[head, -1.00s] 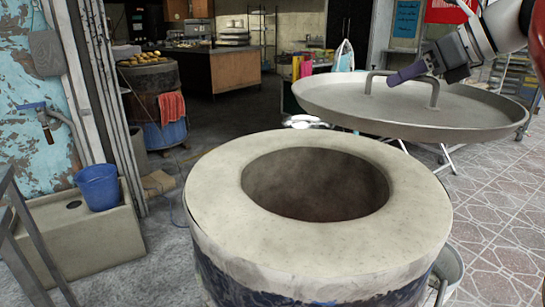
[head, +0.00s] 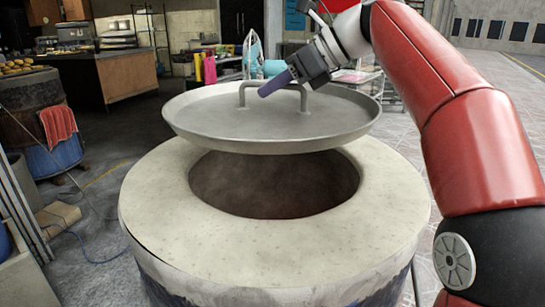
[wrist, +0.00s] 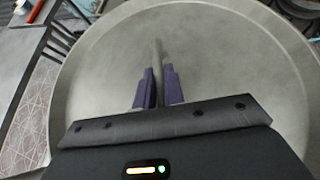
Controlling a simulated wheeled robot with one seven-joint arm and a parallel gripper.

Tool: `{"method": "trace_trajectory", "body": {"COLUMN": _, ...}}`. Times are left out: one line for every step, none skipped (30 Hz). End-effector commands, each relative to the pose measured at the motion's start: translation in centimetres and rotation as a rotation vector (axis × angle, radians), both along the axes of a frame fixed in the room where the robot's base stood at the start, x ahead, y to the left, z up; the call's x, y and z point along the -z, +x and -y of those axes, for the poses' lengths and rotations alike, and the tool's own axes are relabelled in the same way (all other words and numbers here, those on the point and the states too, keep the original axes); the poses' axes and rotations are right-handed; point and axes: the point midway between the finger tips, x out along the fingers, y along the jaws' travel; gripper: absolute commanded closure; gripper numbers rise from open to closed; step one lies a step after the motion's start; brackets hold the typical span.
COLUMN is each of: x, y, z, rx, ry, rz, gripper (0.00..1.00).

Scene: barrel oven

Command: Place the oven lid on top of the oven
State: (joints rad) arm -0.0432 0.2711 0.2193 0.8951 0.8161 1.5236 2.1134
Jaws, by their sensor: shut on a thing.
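The oven lid (head: 215,118) is a wide round grey metal pan with a raised rim and a bar handle (head: 304,97). My gripper (head: 272,86) has purple fingers and is shut on the handle. In the wrist view the fingers (wrist: 158,90) sit on both sides of the handle bar, with the lid (wrist: 220,60) filling most of the picture. The barrel oven (head: 165,205) has a pale round top with a dark central opening (head: 270,190). The lid hangs above the far part of the oven top, apart from it, and hides the opening's far edge.
A small table with colored items (head: 207,68) is behind the lid. Tiled floor is open on the right.

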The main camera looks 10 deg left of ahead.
Motion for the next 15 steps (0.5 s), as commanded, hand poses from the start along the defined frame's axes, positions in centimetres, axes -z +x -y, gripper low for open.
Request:
{"method": "trace_trajectory", "body": {"x": 1.9, "y": -0.2, "z": 0.0, "rx": 0.001, "ry": 0.001, "rz": 0.001, "gripper": 1.00}}
{"method": "trace_trajectory", "body": {"x": 2.6, "y": -0.1, "z": 0.0, "rx": 0.001, "ry": 0.002, "rz": 0.001, "gripper": 1.00}}
{"method": "trace_trajectory", "body": {"x": 3.5, "y": -0.1, "z": 0.0, "rx": 0.001, "ry": 0.002, "rz": 0.000, "gripper": 1.00}}
{"method": "trace_trajectory", "body": {"x": 4.1, "y": -0.1, "z": 0.0, "rx": 0.001, "ry": 0.002, "rz": 0.001, "gripper": 1.00}}
{"method": "trace_trajectory", "body": {"x": 4.6, "y": -0.1, "z": 0.0, "rx": 0.001, "ry": 0.002, "rz": 0.001, "gripper": 1.00}}
{"method": "trace_trajectory", "body": {"x": 5.2, "y": -0.1, "z": 0.0, "rx": 0.002, "ry": 0.003, "rz": 0.002, "gripper": 1.00}}
{"method": "trace_trajectory", "body": {"x": 5.6, "y": -0.1, "z": 0.0, "rx": 0.002, "ry": 0.003, "rz": 0.002, "gripper": 1.00}}
{"method": "trace_trajectory", "body": {"x": 5.9, "y": -0.1, "z": 0.0, "rx": 0.001, "ry": 0.003, "rz": 0.002, "gripper": 1.00}}
{"method": "trace_trajectory", "body": {"x": 6.3, "y": -0.1, "z": 0.0, "rx": 0.000, "ry": 0.003, "rz": 0.002, "gripper": 1.00}}
{"method": "trace_trajectory", "body": {"x": 6.4, "y": -0.1, "z": 0.0, "rx": 0.000, "ry": 0.003, "rz": 0.002, "gripper": 1.00}}
{"method": "trace_trajectory", "body": {"x": 6.6, "y": -0.1, "z": 0.0, "rx": 0.000, "ry": 0.003, "rz": 0.002, "gripper": 1.00}}
{"method": "trace_trajectory", "body": {"x": 6.7, "y": -0.1, "z": 0.0, "rx": 0.001, "ry": 0.003, "rz": 0.003, "gripper": 1.00}}
{"method": "trace_trajectory", "body": {"x": 6.7, "y": -0.1, "z": 0.0, "rx": 0.001, "ry": 0.003, "rz": 0.003, "gripper": 1.00}}
{"method": "trace_trajectory", "body": {"x": 6.9, "y": -0.1, "z": 0.0, "rx": 0.001, "ry": 0.003, "rz": 0.003, "gripper": 1.00}}
{"method": "trace_trajectory", "body": {"x": 7.2, "y": -0.1, "z": 0.0, "rx": 0.001, "ry": 0.003, "rz": 0.003, "gripper": 1.00}}
